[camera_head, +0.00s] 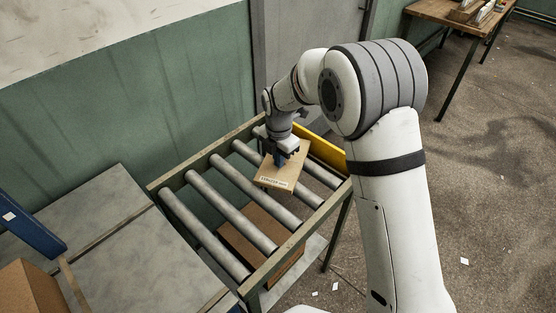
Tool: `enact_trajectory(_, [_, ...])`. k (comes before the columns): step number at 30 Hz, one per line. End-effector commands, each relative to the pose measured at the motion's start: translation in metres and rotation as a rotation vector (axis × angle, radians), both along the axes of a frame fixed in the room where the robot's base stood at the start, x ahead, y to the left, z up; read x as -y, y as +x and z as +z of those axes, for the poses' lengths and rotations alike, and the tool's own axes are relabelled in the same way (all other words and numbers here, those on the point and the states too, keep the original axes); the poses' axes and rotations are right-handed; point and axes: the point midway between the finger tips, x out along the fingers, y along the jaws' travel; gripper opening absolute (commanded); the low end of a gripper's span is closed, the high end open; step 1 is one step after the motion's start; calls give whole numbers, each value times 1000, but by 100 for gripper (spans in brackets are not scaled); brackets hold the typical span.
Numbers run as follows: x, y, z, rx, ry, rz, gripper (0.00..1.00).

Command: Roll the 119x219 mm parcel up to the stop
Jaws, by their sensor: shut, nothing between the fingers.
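A flat tan parcel (290,174) with a white printed label on its near edge lies on the rollers in the head view, toward their right end. The yellow stop (326,153) stands across that end, beyond the parcel. Part of a roller shows between the parcel and the stop on the near side; the far side is too small to judge. My gripper (280,159) is shut and points down at the parcel's top, at its far left part. Nothing is held between the fingers. I cannot tell whether the fingertips touch the parcel.
The roller frame (180,181) has raised side rails, and its left rollers are bare. A brown box (262,236) lies below the rollers. A grey table (112,235) adjoins at left, with another brown box (30,290) at the corner. A green wall stands close behind.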

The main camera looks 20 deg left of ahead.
Motion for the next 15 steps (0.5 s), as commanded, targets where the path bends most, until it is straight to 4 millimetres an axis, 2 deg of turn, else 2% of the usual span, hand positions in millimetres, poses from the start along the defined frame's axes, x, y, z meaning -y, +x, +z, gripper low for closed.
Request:
enact_trajectory(4, [-14, -22, 1, -5, -2, 2, 0])
enact_trajectory(5, [-15, -23, 6, -3, 0, 0, 0])
enact_trajectory(9, [-15, -23, 43, -4, 1, 1, 0])
enact_trajectory(15, [-15, -24, 80, -8, -2, 0, 0])
